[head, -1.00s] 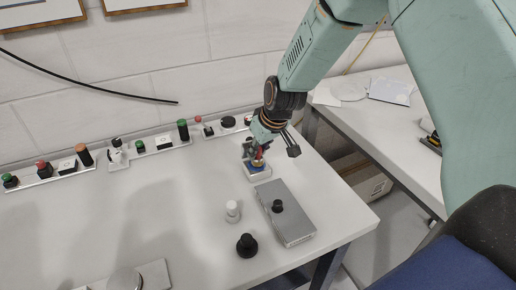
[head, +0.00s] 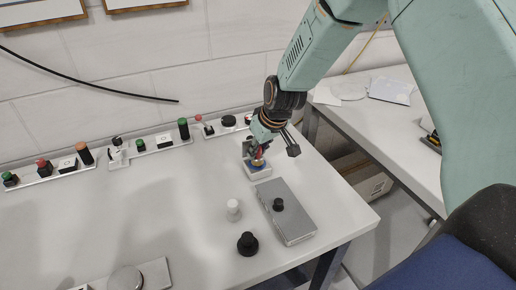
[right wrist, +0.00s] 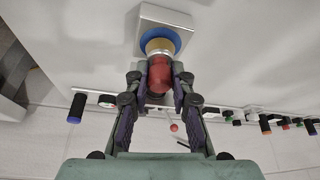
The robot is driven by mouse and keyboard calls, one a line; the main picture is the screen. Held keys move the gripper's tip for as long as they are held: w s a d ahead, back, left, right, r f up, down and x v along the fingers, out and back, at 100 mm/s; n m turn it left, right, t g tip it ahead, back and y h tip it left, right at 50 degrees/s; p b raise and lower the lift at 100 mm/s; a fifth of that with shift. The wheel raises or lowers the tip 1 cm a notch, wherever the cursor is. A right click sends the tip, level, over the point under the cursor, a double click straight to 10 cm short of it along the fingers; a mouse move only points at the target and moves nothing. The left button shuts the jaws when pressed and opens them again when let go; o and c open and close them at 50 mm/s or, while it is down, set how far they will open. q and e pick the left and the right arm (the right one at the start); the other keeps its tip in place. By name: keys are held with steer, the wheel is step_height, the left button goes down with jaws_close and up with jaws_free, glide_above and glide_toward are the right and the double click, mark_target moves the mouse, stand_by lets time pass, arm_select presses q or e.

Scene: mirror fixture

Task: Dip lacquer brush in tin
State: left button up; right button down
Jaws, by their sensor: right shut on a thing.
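My right gripper (head: 259,153) is shut on a red, rounded piece (right wrist: 160,75), which looks like the handle of the lacquer brush. In the right wrist view, a gold round part (right wrist: 160,45) and a blue ring (right wrist: 147,37) lie just beyond it, above a white block (right wrist: 152,15). The block (head: 257,174) stands on the table by the far end of a grey box. I cannot tell whether the gold part belongs to the brush or to the tin. The brush tip is hidden. My left gripper is not in view.
The grey box (head: 290,220) with a black knob (head: 278,205) stands near the table's right edge. A white knob (head: 233,209) and a black knob (head: 247,244) stand left of it. Button strips (head: 165,143) line the wall. The table's middle left is clear.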

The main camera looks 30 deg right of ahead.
steer(key=shift+f+b, duration=0.3)
steer(key=shift+f, duration=0.15)
stand_by(1.1)
steer(key=shift+r+p, duration=0.8)
step_height(320, 180, up, 6)
steer(key=p, duration=0.5)
steer(key=shift+f, duration=0.15)
steer(key=shift+f, duration=0.15)
